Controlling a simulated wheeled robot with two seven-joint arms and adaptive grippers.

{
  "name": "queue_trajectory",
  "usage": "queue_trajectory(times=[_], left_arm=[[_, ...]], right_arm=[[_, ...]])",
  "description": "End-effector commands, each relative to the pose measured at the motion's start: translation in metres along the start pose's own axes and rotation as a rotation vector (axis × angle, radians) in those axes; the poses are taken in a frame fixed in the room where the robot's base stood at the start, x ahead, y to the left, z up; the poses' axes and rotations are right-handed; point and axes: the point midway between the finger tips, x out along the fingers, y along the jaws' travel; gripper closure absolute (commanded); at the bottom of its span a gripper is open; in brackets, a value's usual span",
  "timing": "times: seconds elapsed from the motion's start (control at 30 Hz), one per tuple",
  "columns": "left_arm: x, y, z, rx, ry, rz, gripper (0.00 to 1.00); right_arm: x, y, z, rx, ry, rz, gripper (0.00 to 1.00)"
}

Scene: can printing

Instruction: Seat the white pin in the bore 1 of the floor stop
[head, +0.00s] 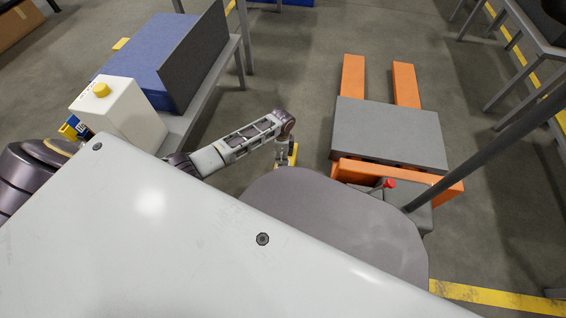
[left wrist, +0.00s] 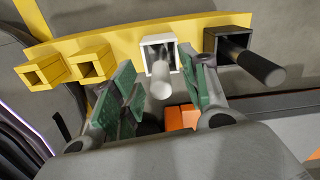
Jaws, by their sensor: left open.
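The yellow floor stop (left wrist: 120,38) spans the top of the left wrist view, with a row of square sockets: two yellow ones at left, a white-rimmed one in the middle, a black one at right. The white pin (left wrist: 161,78) sticks out of the white-rimmed socket toward the camera; its depth inside is hidden. My left gripper (left wrist: 157,88) is open, its green pads on either side of the pin. In the head view my left gripper (head: 285,158) is small beside a yellow piece of the stop (head: 293,153). My right gripper is not in view.
A dark pin (left wrist: 258,68) sticks out of the black socket, right of my right-hand finger. An orange pallet truck (head: 352,76) with a grey slab (head: 390,130) stands to the right. A bench with a blue box (head: 165,60) stands at left. Floor between them is clear.

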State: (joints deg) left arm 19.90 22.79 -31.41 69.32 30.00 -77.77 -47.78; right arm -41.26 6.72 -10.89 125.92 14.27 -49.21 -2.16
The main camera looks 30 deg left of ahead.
Motion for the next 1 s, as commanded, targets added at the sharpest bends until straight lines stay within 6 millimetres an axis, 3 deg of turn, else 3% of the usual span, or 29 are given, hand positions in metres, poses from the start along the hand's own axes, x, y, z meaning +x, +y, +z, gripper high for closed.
queue_trajectory(times=[0.6, 1.0], left_arm=[[0.038, 0.000, -0.004, 0.000, -0.001, -0.001, 0.56], [0.040, 0.000, -0.004, 0.000, -0.001, -0.001, 0.56]], right_arm=[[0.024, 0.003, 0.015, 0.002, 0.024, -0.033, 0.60], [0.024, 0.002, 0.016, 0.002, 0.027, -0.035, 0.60]])
